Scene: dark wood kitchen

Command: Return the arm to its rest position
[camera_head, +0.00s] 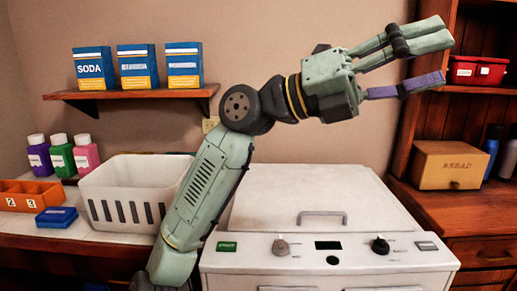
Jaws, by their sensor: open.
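My gripper (425,62) is raised in the upper right of the head view, with its green fingers spread apart and nothing between them. It points to the right, in front of the wall and the edge of the wooden hutch. My arm (207,187) rises from the bottom centre, bends at a dark round joint and reaches right above the white appliance (310,205). The arm hides part of the wall, the shelf end and the appliance's left side.
A white slotted basket (130,196) stands left of my arm, near an orange tray (28,193) and a blue box (56,217). A shelf (130,93) holds three blue boxes. At right are a bread box (449,165) and a red container (478,71).

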